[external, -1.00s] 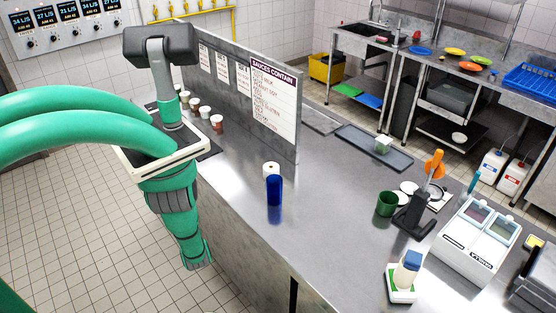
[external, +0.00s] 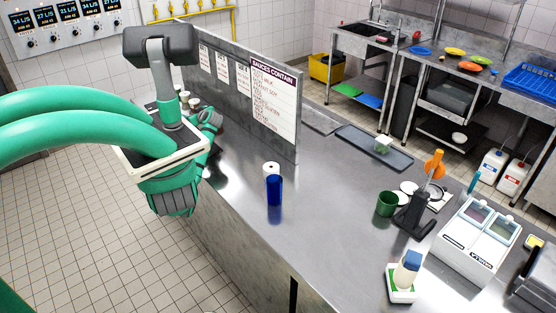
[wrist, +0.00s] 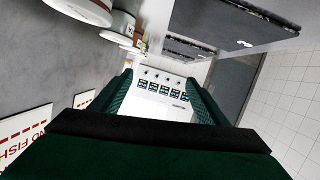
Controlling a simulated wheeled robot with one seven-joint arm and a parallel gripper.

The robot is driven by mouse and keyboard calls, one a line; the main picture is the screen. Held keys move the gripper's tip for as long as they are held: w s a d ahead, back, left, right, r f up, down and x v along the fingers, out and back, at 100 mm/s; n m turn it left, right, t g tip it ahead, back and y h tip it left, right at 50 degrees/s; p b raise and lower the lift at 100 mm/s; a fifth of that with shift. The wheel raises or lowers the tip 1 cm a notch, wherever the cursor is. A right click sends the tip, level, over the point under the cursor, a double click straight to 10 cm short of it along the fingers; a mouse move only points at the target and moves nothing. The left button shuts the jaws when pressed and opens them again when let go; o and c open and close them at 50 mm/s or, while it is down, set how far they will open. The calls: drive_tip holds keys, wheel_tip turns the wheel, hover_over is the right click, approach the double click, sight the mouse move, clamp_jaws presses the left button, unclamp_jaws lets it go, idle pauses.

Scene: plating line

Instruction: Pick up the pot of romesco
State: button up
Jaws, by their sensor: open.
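Several small sauce pots stand in a row at the back left of the counter. In the external view two pale pots (external: 194,103) (external: 184,94) show past my arm, which hides the others. In the wrist view several pots with pale rims line the upper left, the nearest (wrist: 80,10) cut by the frame edge and others (wrist: 118,27) (wrist: 138,43) beyond. I cannot tell which pot is the romesco; no pot label is readable. My gripper (wrist: 159,78) is open and empty in the wrist view, its green fingers apart, with the pots to their left.
An upright divider with a sauces sign (external: 272,92) runs behind the pots. A green cup (external: 386,204) is further right. The counter between is clear. Wall displays (wrist: 160,88) show beyond the fingers.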

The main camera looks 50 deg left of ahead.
drive_tip(key=w+d+f+m, duration=0.1)
drive_tip(key=w+d, duration=0.2)
drive_tip(key=w+d+f+m, duration=0.1)
drive_tip(key=w+d, duration=0.2)
drive_tip(key=w+d+f+t+h, duration=0.1)
drive_tip(key=w+d, duration=0.2)
drive_tip(key=shift+w+d+m, duration=0.2)
drive_tip(key=shift+d+m, duration=0.2)
drive_tip(key=shift+w+f, duration=0.15)
drive_tip(key=x, duration=1)
drive_tip(key=shift+w+a+f, duration=0.1)
drive_tip(key=shift+f, duration=0.15)
drive_tip(key=shift+w, duration=0.1)
drive_tip(key=c, duration=1)
